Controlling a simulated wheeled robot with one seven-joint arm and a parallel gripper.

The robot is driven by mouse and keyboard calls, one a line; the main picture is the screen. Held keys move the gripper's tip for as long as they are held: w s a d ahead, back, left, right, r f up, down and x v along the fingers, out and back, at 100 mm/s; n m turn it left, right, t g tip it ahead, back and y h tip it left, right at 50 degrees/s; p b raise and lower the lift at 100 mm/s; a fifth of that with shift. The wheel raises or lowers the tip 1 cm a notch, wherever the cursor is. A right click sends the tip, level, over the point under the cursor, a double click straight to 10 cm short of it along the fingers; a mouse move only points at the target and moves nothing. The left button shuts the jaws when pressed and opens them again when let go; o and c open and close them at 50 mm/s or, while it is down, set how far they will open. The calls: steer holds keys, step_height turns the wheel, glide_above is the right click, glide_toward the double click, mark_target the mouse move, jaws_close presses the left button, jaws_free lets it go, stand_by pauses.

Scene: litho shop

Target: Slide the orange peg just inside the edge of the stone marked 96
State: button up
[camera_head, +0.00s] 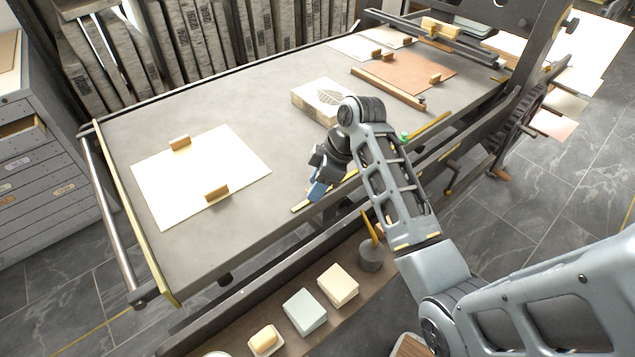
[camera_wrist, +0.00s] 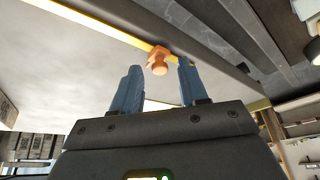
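The orange peg (camera_wrist: 158,62) shows in the wrist view, with a rounded knob towards me, against a yellow strip (camera_wrist: 95,22) along a pale grey surface. My gripper (camera_wrist: 157,72) is open, its two blue fingers apart on either side of the peg's knob. No contact shows. In the head view my gripper (camera_head: 318,190) is low at the front edge of the big grey bed (camera_head: 240,110), and my arm hides much of that spot. The peg cannot be made out there.
A cream block with a leaf print (camera_head: 322,100) stands on the bed behind my arm. A cream sheet (camera_head: 195,170) with two small wooden blocks lies at left. A brown board (camera_head: 410,75) lies at far right. Several blocks and a dark pot (camera_head: 371,257) stand on the shelf below.

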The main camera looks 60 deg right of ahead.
jaws_close()
stand_by(0.5)
